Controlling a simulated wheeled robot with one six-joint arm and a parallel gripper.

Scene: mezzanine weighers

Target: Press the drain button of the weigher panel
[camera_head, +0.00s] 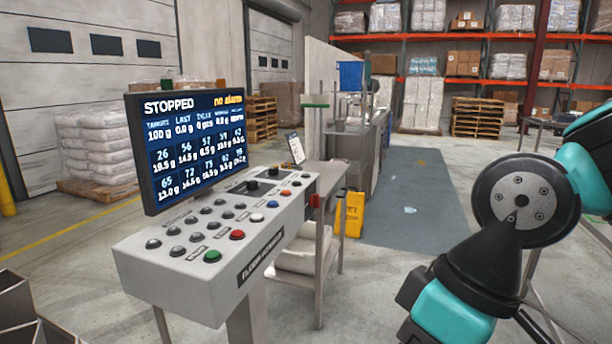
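The weigher panel (190,275) is a light grey sloped console on a post, left of the middle. Its top carries rows of dark buttons (196,237). Along the near edge are a green button (212,256), a red button (237,234), a white button (257,217), a blue button (272,204) and another red button (286,192). The small labels are too small to read, so I cannot tell which is the drain button. A screen (190,145) behind the buttons reads STOPPED and "no alarm". My teal and black arm is at the right, apart from the panel; my gripper's fingers are not visible.
A metal table (330,185) stands just behind the panel, with a yellow floor sign (355,214) beside it. Wrapped sacks (98,155) are at the left. Storage racks (470,37) stand at the back. The floor between panel and arm looks clear.

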